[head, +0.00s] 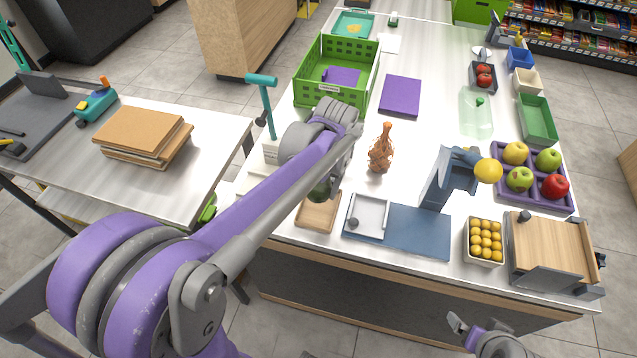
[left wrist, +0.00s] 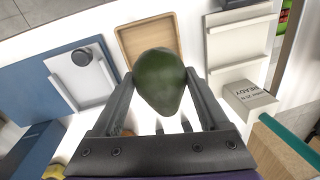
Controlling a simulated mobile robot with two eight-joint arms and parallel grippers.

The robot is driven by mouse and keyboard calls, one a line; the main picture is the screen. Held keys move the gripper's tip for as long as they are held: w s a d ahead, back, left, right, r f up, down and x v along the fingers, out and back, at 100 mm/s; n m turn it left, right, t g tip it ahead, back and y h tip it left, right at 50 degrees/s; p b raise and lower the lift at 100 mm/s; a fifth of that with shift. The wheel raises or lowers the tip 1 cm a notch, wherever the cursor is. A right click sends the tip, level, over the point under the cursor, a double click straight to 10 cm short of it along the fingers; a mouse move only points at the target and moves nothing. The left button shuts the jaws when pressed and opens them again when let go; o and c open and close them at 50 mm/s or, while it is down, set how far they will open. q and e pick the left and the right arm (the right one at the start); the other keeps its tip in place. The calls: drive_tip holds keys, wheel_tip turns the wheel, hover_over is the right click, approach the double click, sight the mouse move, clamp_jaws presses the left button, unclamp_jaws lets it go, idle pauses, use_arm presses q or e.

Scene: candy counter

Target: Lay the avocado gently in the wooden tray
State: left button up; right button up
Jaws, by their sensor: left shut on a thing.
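My left gripper (left wrist: 160,78) is shut on the dark green avocado (left wrist: 163,84), seen up close in the left wrist view. In the head view the avocado (head: 322,190) shows partly, below my left wrist, which hides the rest. The wooden tray (head: 316,225) is a small, light brown, shallow tray near the counter's front edge. The avocado is held just behind and above it in the head view. In the left wrist view the tray (left wrist: 126,52) shows beyond the avocado, which covers part of it. My right gripper (head: 476,330) is at the bottom right, empty, its fingers apart.
A white tray (head: 381,231) on a blue mat (head: 425,241) lies right of the wooden tray. An orange bottle-like item (head: 381,150) stands behind. A box of yellow balls (head: 469,256) and a purple fruit tray (head: 497,165) are further right. A green crate (head: 299,90) stands at the back left.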

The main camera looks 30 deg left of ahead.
use_arm(q)
drive_tip(key=shift+f, duration=0.1)
use_arm(e)
drive_tip(key=shift+s+f, duration=0.1)
drive_tip(key=shift+f, duration=0.05)
use_arm(q)
drive_tip(key=shift+s+f+b, duration=0.1)
drive_tip(key=shift+f+b, duration=1)
drive_tip(key=shift+f, duration=0.55)
drive_tip(key=shift+f+b, duration=0.6)
drive_tip(key=shift+f, duration=0.4)
use_arm(e)
drive_tip(key=shift+s+f, duration=0.25)
drive_tip(key=shift+f, duration=0.45)
drive_tip(key=shift+s+f, duration=0.2)
drive_tip(key=shift+f, duration=0.5)
drive_tip(key=shift+s+f, duration=0.25)
drive_tip(key=shift+f, duration=0.45)
use_arm(q)
drive_tip(key=shift+f+b, duration=0.4)
drive_tip(key=shift+f, duration=0.2)
use_arm(e)
drive_tip(key=shift+s+f, duration=0.15)
drive_tip(key=shift+f, duration=0.35)
use_arm(q)
drive_tip(key=o, duration=0.7)
